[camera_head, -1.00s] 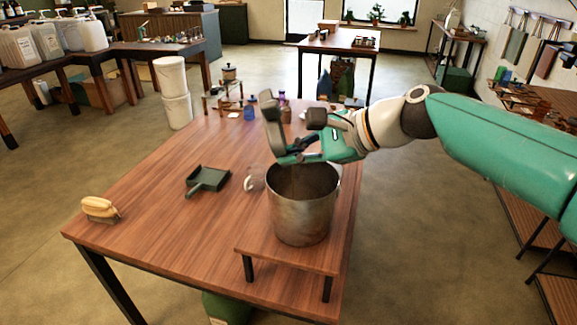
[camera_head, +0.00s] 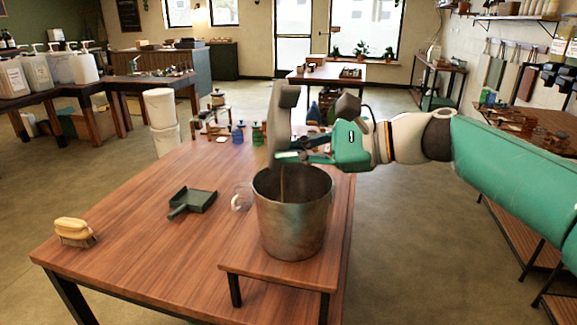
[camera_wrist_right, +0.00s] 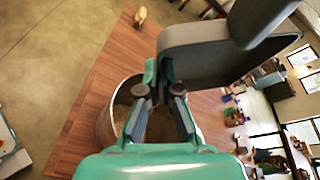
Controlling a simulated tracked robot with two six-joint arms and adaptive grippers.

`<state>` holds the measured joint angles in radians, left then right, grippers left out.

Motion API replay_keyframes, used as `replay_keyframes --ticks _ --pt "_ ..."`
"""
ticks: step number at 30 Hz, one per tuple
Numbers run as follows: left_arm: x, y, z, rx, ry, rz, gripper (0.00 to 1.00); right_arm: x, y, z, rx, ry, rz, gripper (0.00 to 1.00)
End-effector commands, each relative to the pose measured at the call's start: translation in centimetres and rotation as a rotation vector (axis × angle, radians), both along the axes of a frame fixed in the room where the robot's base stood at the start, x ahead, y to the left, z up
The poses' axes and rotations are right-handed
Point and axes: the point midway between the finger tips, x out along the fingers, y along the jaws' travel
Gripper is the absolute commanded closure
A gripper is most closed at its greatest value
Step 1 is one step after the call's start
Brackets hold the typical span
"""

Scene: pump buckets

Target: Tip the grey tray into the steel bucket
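The steel bucket (camera_head: 292,225) stands upright on a low wooden stand on the table; its open mouth faces up. My right gripper (camera_head: 292,157) is above the bucket's mouth, shut on the grey tray (camera_head: 284,125). The tray is tipped steeply, nearly on edge, with its lower end above the mouth. In the right wrist view the tray (camera_wrist_right: 205,57) is by the fingertips (camera_wrist_right: 160,72), and part of the bucket (camera_wrist_right: 108,122) shows below. A thin brownish streak shows inside the bucket mouth; I cannot tell if it is falling material. My left gripper is out of view.
A green dustpan (camera_head: 192,201), a brush (camera_head: 74,232) and a clear mug (camera_head: 241,197) are left of the bucket. Small bottles (camera_head: 257,134) stand behind it. The low stand (camera_head: 275,276) lifts the bucket.

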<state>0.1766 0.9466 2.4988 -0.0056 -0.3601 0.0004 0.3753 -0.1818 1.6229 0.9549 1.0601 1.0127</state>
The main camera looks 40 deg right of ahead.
Motion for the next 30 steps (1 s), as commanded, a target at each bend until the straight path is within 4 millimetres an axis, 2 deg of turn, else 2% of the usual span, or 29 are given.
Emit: replay_keyframes --ticks 1,30 --pt "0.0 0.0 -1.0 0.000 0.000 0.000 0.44 0.0 -0.2 -0.5 0.016 -0.009 -0.002 1.00" --pt "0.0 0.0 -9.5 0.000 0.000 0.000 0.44 -0.9 -1.9 -1.1 0.338 -0.174 -0.001 1.00"
